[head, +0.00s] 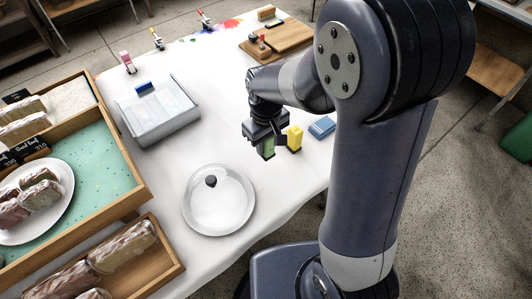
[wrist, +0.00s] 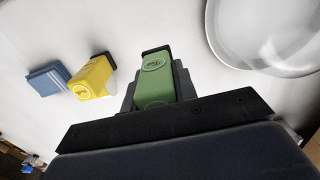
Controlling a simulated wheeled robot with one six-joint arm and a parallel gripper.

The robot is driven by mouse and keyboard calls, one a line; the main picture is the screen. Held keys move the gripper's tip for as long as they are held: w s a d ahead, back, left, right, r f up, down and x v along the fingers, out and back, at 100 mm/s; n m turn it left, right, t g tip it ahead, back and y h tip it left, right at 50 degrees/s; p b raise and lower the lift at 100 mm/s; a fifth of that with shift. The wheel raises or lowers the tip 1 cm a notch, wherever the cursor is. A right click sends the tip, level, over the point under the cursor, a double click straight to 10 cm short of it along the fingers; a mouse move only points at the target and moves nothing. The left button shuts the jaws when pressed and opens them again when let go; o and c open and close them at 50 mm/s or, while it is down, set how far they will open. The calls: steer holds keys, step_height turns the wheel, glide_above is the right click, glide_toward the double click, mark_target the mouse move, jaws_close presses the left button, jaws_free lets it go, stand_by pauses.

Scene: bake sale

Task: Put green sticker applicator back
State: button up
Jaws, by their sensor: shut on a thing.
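The green sticker applicator (wrist: 154,84) is between the fingers of my gripper (wrist: 156,90) in the wrist view. In the head view the green applicator (head: 266,148) shows at the end of my gripper (head: 268,143), over the right part of the white table. My gripper is shut on it. A yellow applicator (head: 294,138) stands just right of my gripper; it also shows in the wrist view (wrist: 91,78). I cannot tell whether the green applicator touches the table.
A blue block (head: 322,127) lies right of the yellow applicator. A round clear-lidded dish (head: 222,222) is in front. A grey bin (head: 172,132), a wooden board (head: 287,40) and wooden trays (head: 133,190) of wrapped loaves stand around. The table between bin and gripper is clear.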

mark_target(266, 156)
steer(key=shift+f, duration=2.85)
steer(key=shift+f+b, duration=0.2)
steer(key=shift+b, duration=0.2)
steer(key=o, duration=0.9)
steer(key=shift+r, duration=0.15)
step_height(266, 156, up, 12)
steer(key=shift+r+p, duration=0.1)
steer(key=shift+p, duration=0.65)
steer(key=shift+r, duration=0.1)
